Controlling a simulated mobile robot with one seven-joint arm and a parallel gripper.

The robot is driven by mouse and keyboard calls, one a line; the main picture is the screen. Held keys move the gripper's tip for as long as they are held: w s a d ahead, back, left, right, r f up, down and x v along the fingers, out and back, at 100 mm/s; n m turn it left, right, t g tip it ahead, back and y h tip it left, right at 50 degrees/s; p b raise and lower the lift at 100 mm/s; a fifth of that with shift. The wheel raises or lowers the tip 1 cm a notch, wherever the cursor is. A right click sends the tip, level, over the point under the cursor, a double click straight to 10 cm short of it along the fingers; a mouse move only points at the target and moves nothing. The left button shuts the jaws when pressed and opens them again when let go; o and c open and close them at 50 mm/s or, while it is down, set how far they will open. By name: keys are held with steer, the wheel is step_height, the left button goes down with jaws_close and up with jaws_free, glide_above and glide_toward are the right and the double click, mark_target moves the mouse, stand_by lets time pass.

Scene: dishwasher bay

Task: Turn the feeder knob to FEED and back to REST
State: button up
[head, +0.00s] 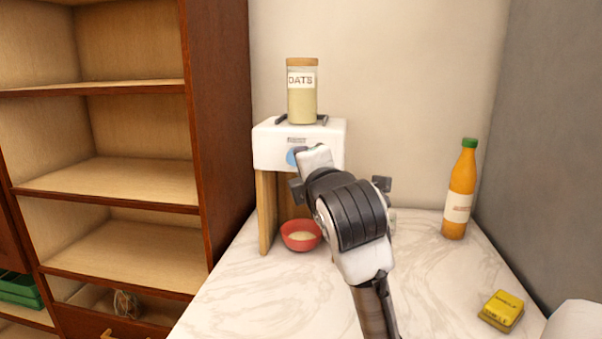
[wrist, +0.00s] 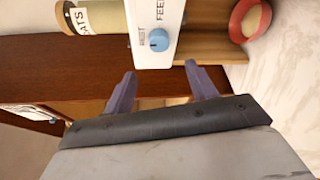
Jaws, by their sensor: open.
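The feeder (head: 264,146) is a white box on wooden legs on the marble counter, with a jar of oats (head: 302,98) on top. Its blue knob (wrist: 159,40) shows in the wrist view between the labels REST and FEED, with its pointer toward REST. In the head view my arm partly covers the knob (head: 291,157). A red bowl (head: 301,235) with some oats stands under the feeder. My gripper (wrist: 162,75) is open and empty, its two fingers apart from the knob and a little short of it. In the head view my wrist hides the fingertips.
An orange bottle (head: 459,190) with a green cap stands on the counter at the right. A wooden shelf unit (head: 222,130) rises at the left. The counter between feeder and bottle is mostly clear.

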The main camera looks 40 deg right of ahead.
steer(key=shift+v, duration=1.2)
steer(key=shift+w, duration=0.1)
